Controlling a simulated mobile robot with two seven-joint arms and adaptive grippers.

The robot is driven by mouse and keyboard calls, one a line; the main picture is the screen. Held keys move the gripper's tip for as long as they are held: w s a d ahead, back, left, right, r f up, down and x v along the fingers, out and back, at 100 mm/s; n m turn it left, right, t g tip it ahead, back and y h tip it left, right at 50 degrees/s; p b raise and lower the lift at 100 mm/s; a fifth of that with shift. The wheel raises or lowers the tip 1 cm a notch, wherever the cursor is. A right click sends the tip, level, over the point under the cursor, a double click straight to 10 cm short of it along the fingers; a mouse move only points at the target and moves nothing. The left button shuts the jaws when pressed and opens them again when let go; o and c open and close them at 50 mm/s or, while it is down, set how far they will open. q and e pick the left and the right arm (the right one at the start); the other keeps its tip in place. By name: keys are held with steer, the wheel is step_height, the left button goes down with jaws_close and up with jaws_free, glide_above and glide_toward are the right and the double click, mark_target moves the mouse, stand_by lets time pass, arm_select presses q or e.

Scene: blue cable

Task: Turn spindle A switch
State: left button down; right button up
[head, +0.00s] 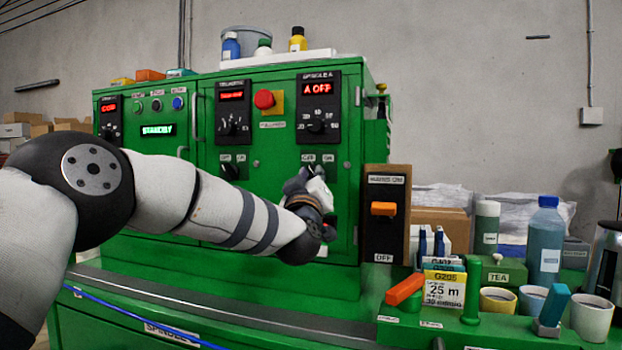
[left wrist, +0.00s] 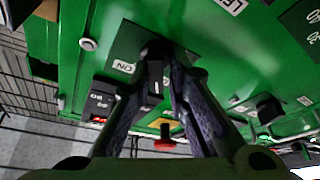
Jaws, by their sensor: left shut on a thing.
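The green cabinet (head: 270,225) carries a SPINDLE A panel (head: 318,107) with a red display reading "A OFF". Below it is the spindle A switch (head: 312,168), with OFF and ON labels above; my gripper partly hides it. My left gripper (head: 316,182) reaches it from the left. In the left wrist view, my left gripper (left wrist: 163,72) is shut on the black switch knob (left wrist: 153,72), its two fingers on either side. An ON label (left wrist: 123,66) shows beside the knob. The knob's exact angle is hard to read. My right gripper is not in view.
A second black switch (head: 230,171) sits left on the cabinet. A red stop button (head: 264,99) is above. A breaker box with an orange lever (head: 383,209) stands right. Bottles, cups (head: 591,316) and a spool crowd the right bench. A blue cable (head: 140,317) runs along the front.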

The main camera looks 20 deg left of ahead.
arm_select(q)
steer(key=shift+s+d+r, duration=0.1)
steer(key=shift+d+r, duration=0.1)
steer(key=shift+r, duration=0.15)
steer(key=c, duration=1.8)
jaws_free()
steer(key=shift+o, duration=0.6)
steer(key=shift+d, duration=0.15)
steer(key=shift+f, duration=0.2)
steer(key=v, duration=1.1)
steer(key=shift+s+f, duration=0.2)
steer(key=shift+s, duration=0.1)
